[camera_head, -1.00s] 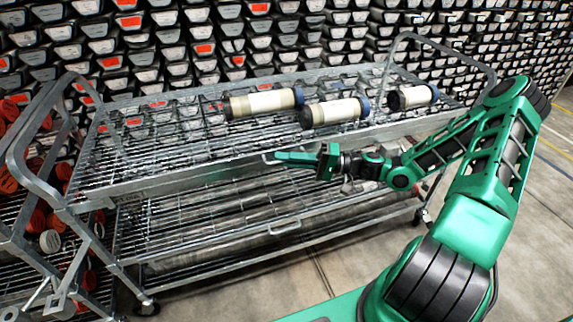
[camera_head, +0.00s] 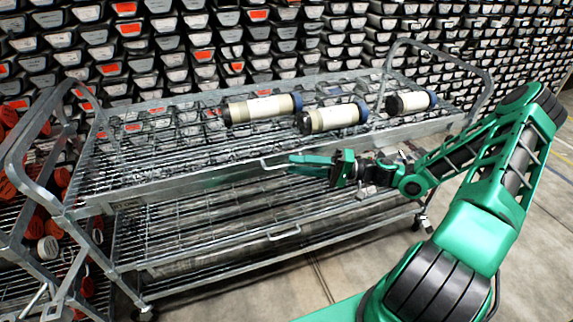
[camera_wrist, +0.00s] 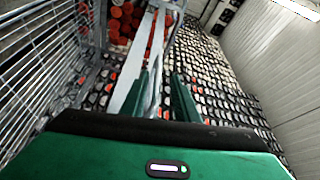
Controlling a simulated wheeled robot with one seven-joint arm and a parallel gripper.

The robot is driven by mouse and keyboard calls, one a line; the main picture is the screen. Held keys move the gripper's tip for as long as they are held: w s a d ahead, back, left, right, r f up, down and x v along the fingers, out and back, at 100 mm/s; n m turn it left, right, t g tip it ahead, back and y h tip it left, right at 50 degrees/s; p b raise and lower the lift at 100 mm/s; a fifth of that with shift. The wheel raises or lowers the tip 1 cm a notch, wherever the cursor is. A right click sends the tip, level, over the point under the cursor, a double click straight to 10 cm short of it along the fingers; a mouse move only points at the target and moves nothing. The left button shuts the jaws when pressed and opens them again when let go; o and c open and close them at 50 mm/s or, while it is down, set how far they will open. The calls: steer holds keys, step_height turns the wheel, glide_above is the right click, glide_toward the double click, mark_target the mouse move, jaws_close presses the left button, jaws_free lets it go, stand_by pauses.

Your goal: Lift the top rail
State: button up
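The metal cart's top rail (camera_head: 215,178) runs along the front of its upper wire shelf, with a small loop handle (camera_head: 266,164) on it. A similar lower handle (camera_head: 284,233) is on the shelf below. My green gripper (camera_head: 292,163) is at the upper loop handle, pointing left along the front of the cart. In the wrist view my gripper (camera_wrist: 160,78) has its two fingers apart, with a thin metal bar (camera_wrist: 157,88) showing between them. I cannot tell whether either finger touches the bar. The light top rail (camera_wrist: 138,82) extends ahead beside the left finger.
Three pale core cylinders (camera_head: 262,108) lie on the upper shelf. Racks of core boxes (camera_head: 200,40) fill the wall behind. Another cart (camera_head: 25,170) with red-ended cores stands close at left. The floor (camera_head: 375,262) at front right is clear.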

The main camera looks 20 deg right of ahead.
steer(key=v, duration=0.6)
steer(key=shift+s, duration=0.1)
stand_by(0.3)
steer(key=s+f+n+g+h, duration=0.1)
steer(key=s+f+g+h, duration=0.4)
steer(key=s+g+h, duration=0.5)
steer(key=s+d+r+m+t+h, duration=0.1)
steer(key=s+d+r+m+h, duration=0.1)
steer(key=s+r, duration=0.6)
steer(key=s+d+r+m+t+h, duration=0.1)
steer(key=s+d+r+m+h, duration=0.2)
steer(key=s+r, duration=0.6)
steer(key=d+h, duration=0.2)
steer(key=d, duration=0.1)
steer(key=shift+d+r+t, duration=0.3)
steer(key=shift+d+t, duration=0.1)
